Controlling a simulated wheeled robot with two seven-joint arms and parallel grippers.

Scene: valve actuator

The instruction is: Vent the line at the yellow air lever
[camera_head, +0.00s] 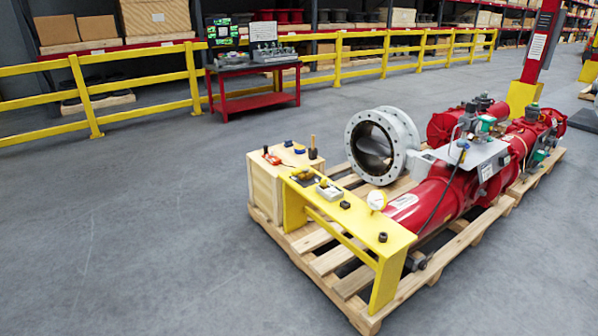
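A red valve actuator (437,196) lies on a wooden pallet (322,264), with a grey flanged valve body (405,132) beside it. A grey panel (440,154) on the actuator carries small fittings, one with a blue top (463,143). A thin dark hose runs down from near it. A yellow bench (399,238) stands at the pallet's near side. A small dark yellow item (303,173) lies at its far left end. I cannot make out for sure which part is the yellow air lever. Neither of my grippers shows.
On the bench are a white-faced gauge (377,199), a small grey box (329,191) and black knobs. A wooden crate (266,186) with small tools stands behind it. A yellow railing (140,92) and red cart (254,101) are farther back. The floor at left is clear.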

